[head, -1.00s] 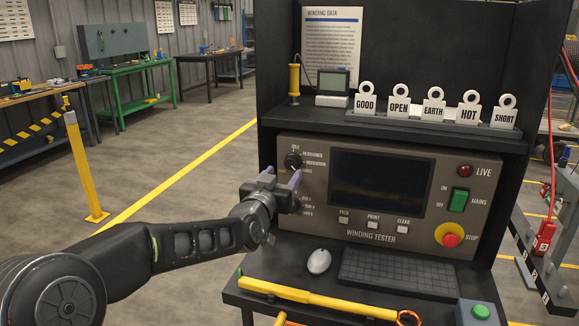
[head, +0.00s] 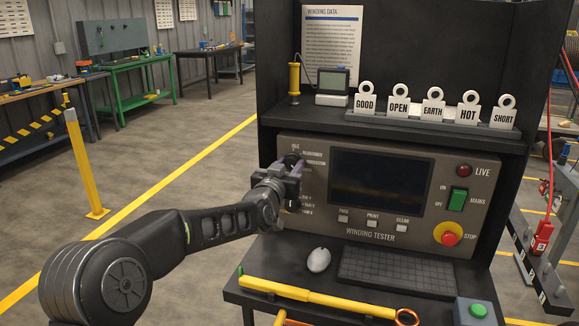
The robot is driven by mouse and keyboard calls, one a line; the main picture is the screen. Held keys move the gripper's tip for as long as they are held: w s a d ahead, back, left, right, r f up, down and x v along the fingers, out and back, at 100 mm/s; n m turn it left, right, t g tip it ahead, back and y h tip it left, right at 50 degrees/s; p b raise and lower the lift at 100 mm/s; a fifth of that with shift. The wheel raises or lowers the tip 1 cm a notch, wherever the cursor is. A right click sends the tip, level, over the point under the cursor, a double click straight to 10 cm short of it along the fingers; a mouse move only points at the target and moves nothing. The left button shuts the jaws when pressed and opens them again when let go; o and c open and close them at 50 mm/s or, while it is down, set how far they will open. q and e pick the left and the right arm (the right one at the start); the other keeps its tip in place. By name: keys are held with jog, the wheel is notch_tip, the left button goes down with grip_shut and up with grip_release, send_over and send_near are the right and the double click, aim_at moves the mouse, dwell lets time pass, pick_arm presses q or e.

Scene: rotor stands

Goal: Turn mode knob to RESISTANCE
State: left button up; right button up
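The black mode knob (head: 291,158) is at the upper left of the winding tester panel (head: 420,228), with small labels such as IDLE and RESISTANCE beside it. My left gripper (head: 289,166) is right at the knob and partly covers it and the labels. The knob's pointer direction is too small to read. A lower knob is hidden behind the gripper. My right gripper is not in view.
The dark screen (head: 380,182) is right of the gripper. The green mains switch (head: 458,199) and red stop button (head: 449,238) are farther right. Label tags (head: 433,107) stand above.

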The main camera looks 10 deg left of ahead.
pick_arm(q)
jog(key=shift+r, duration=0.1)
grip_shut()
dwell(0.4)
jog(key=n+b, duration=0.4)
jog(key=b, duration=0.1)
jog(key=n+b, duration=0.2)
jog(key=shift+n, duration=0.3)
jog(key=n+b, duration=0.3)
jog(key=n, duration=0.2)
jog(key=shift+s+r+n, duration=0.1)
jog(key=shift+n, duration=0.2)
jog(key=n+b, duration=0.1)
jog(key=n, duration=0.1)
jog(key=shift+n, duration=0.3)
jog(key=shift+r+n+b, duration=0.2)
jog(key=shift+n+b, duration=0.15)
jog(key=shift+n, duration=1.25)
